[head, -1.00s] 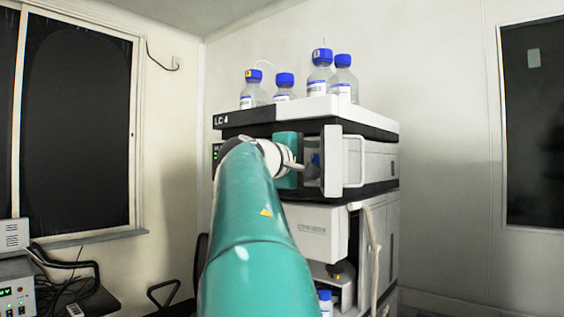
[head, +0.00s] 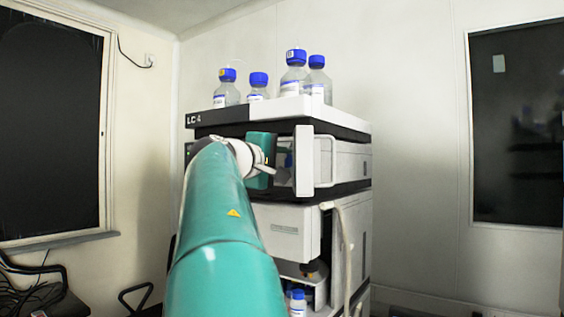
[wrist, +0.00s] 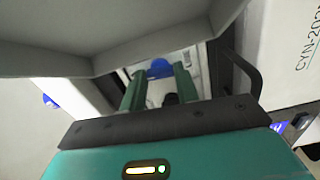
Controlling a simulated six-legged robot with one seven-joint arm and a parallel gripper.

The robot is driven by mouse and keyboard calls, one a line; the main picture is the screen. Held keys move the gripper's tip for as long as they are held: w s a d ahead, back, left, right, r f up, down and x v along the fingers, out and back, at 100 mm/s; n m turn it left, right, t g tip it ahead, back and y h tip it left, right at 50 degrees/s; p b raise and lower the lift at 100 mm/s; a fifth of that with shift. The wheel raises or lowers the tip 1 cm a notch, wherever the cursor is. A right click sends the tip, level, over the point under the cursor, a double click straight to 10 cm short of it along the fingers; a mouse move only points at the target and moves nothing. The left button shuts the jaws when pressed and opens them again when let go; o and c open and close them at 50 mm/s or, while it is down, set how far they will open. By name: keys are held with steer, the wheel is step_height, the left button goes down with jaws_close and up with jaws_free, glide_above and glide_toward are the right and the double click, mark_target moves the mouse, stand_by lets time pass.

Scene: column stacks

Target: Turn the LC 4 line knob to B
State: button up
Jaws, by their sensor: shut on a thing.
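The LC 4 stack (head: 216,133) stands in the middle of the head view, its label at the upper left. My gripper (head: 262,160) reaches the open bay in its upper module; my arm hides part of the front, and the fingertips are not clear there. In the wrist view my gripper (wrist: 158,80) shows two teal fingers inside the bay. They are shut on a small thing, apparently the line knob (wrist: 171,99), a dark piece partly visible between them. A blue part (wrist: 160,68) shows by the fingertips. The knob's markings and pointing direction cannot be read.
Several blue-capped bottles (head: 294,75) stand on top of the stack. A white handle-like frame (head: 325,162) juts out right of the bay. A pale hose (head: 346,235) hangs lower right. In the wrist view a grey panel (wrist: 80,35) hangs close above my gripper.

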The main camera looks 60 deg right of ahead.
steer(key=m, duration=0.4)
steer(key=shift+w, duration=0.1)
steer(key=m, duration=0.4)
steer(key=shift+m, duration=0.3)
steer(key=m, duration=0.4)
steer(key=shift+m, duration=2.1)
